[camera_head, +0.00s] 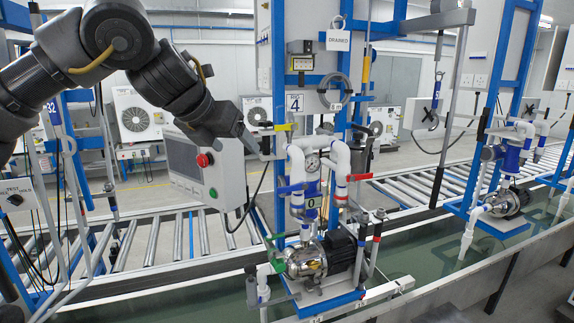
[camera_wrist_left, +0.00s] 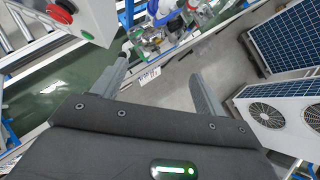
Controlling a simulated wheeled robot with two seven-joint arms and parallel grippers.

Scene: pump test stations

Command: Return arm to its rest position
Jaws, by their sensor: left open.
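My left arm (camera_head: 112,45) comes in from the upper left, dark grey with a yellow cable. Its gripper (camera_head: 256,147) is beside the pump station's upper piping, in front of the blue frame. In the left wrist view the two fingers (camera_wrist_left: 160,80) are spread apart with nothing between them. The pump station (camera_head: 318,240) has white pipes, a pressure gauge (camera_head: 312,163), red and blue valve handles and a silver pump on a blue base. Whether the gripper touches any part there cannot be told. My right gripper is not in view.
A control panel with a red stop button (camera_head: 203,160) hangs just below my left forearm. A blue post with a "4" sign (camera_head: 294,103) stands close by the gripper. A roller conveyor (camera_head: 170,240) runs behind. Another pump station (camera_head: 507,165) stands at the right.

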